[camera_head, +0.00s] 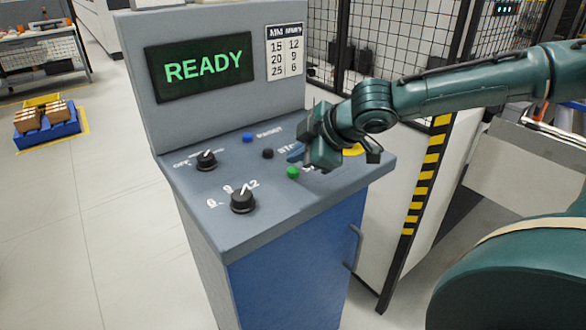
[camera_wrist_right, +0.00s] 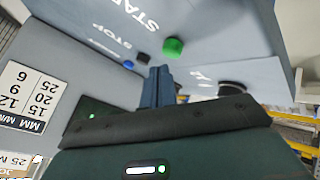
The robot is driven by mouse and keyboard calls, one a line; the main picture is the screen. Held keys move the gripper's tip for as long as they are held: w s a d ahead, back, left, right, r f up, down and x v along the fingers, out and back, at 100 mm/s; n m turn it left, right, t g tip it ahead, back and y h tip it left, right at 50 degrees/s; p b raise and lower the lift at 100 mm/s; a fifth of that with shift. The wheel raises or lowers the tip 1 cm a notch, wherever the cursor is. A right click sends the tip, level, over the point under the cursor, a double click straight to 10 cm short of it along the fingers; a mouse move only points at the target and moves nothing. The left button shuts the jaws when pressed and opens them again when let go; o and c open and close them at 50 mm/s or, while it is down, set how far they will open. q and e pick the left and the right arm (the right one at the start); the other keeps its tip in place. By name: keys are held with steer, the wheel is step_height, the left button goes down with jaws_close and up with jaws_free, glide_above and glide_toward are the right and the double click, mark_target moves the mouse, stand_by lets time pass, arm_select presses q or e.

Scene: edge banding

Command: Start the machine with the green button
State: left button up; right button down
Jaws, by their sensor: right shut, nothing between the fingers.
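The green button (camera_head: 292,172) sits on the sloped top of a grey and blue control console (camera_head: 222,222). It also shows in the wrist view (camera_wrist_right: 174,46), just beyond my fingertips. My right gripper (camera_head: 300,153) is over the console's right part, close to the green button and behind it in the head view. Its blue-grey fingers (camera_wrist_right: 158,72) are shut and empty. A small gap shows between fingertips and button in the wrist view; the height above the panel is hard to judge. The screen (camera_head: 203,67) reads READY. My left gripper is not in view.
Beside the green button are a black button (camera_head: 267,153) and a blue button (camera_head: 247,137). Two black knobs (camera_head: 206,160) (camera_head: 243,201) stand on the panel's left and front. A yellow part (camera_head: 353,150) is partly hidden behind my gripper. A mesh fence (camera_head: 400,45) stands behind.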

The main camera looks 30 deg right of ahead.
steer(key=shift+f, duration=0.1)
steer(key=shift+f+b, duration=0.3)
steer(key=shift+f, duration=0.05)
